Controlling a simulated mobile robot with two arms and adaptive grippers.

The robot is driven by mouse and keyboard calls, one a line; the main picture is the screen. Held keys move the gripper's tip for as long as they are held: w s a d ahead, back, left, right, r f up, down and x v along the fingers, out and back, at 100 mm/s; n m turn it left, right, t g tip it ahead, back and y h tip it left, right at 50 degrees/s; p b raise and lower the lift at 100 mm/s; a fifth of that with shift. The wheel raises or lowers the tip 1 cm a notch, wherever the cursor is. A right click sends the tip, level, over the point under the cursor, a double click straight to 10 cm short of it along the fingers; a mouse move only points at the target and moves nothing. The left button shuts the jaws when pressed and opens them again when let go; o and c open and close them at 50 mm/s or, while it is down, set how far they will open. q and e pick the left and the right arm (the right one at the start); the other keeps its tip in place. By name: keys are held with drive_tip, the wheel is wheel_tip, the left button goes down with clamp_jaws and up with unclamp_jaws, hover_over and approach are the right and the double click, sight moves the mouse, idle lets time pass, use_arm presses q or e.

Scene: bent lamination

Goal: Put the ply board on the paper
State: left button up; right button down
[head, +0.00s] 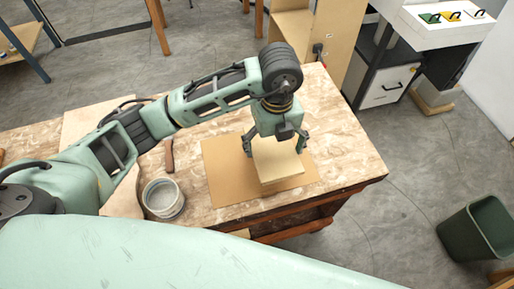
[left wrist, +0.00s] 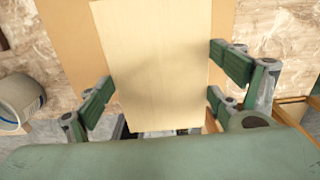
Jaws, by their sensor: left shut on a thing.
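The ply board (head: 278,162) is a pale rectangular board over the right part of the brown paper (head: 224,176) on the workbench. My left gripper (head: 275,142) points down at its far end, shut on it, with a finger on each side. In the left wrist view the ply board (left wrist: 152,55) lies between the green fingers of my left gripper (left wrist: 162,82), with the brown paper (left wrist: 70,45) beyond it. The board hides part of the paper. I cannot tell how far it is above the paper, if at all. My right gripper is not in view.
A round metal tin (head: 163,198) stands left of the paper, and shows in the left wrist view (left wrist: 20,100). A hammer-like tool (head: 169,155) lies behind it. The bench's right end (head: 345,165) is clear. A dark bin (head: 477,230) stands on the floor at right.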

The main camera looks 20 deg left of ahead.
sight(257, 140)
use_arm(q)
drive_tip(key=a+f, duration=0.1)
drive_tip(key=a, duration=0.2)
drive_tip(key=w+a+f, duration=0.1)
drive_tip(key=shift+a+f+p, duration=0.2)
drive_tip(key=shift+f+p, duration=0.1)
drive_tip(key=shift+p, duration=0.1)
wheel_tip(257, 140, down, 3)
drive_tip(key=shift+f+p, duration=0.15)
drive_tip(key=shift+p, duration=0.4)
drive_tip(key=shift+f, duration=0.4)
drive_tip(key=shift+f, duration=0.15)
drive_tip(key=o, duration=1.2)
